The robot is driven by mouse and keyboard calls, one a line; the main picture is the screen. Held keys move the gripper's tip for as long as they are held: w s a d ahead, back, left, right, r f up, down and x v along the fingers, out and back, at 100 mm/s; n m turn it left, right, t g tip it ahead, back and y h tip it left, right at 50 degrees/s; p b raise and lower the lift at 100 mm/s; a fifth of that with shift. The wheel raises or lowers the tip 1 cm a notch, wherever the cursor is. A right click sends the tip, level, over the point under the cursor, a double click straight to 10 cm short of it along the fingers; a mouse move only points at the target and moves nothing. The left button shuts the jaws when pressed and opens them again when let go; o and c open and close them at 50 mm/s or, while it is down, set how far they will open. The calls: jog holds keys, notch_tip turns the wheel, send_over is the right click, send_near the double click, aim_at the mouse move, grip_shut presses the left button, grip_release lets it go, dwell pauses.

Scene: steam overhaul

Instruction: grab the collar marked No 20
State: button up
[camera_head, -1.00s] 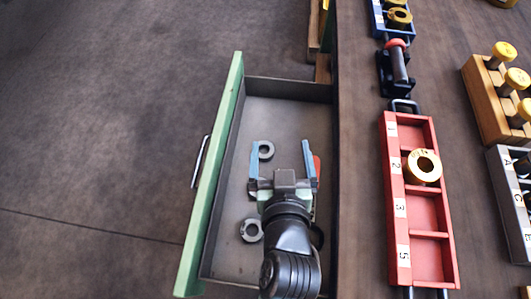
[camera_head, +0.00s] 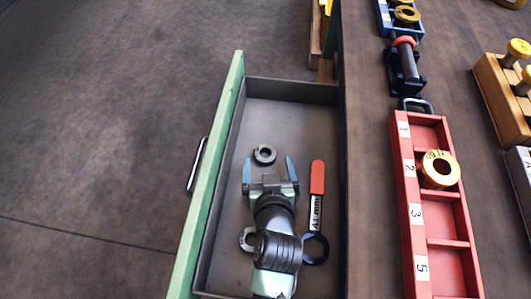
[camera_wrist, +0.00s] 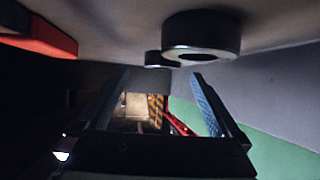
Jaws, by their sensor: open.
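A small grey collar (camera_head: 264,154) lies flat in the open drawer, just beyond my fingertips. In the wrist view a dark round collar (camera_wrist: 200,36) rests on the drawer floor ahead of my fingers, with a smaller dark round shape (camera_wrist: 158,60) behind it.
The drawer (camera_head: 237,110) has a green front at left. A red-handled tool (camera_head: 317,178) marked 41 mm lies right of my gripper. On the bench, a red tray (camera_head: 434,131) holds a brass collar (camera_head: 439,169). A wooden block (camera_head: 497,95) stands right.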

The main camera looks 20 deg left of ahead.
aim_at(265, 149)
jog(key=x, duration=0.3)
jog(key=shift+w+a+f, duration=0.15)
jog(key=shift+w+a, duration=0.1)
jog(key=shift+a, duration=0.05)
grip_shut()
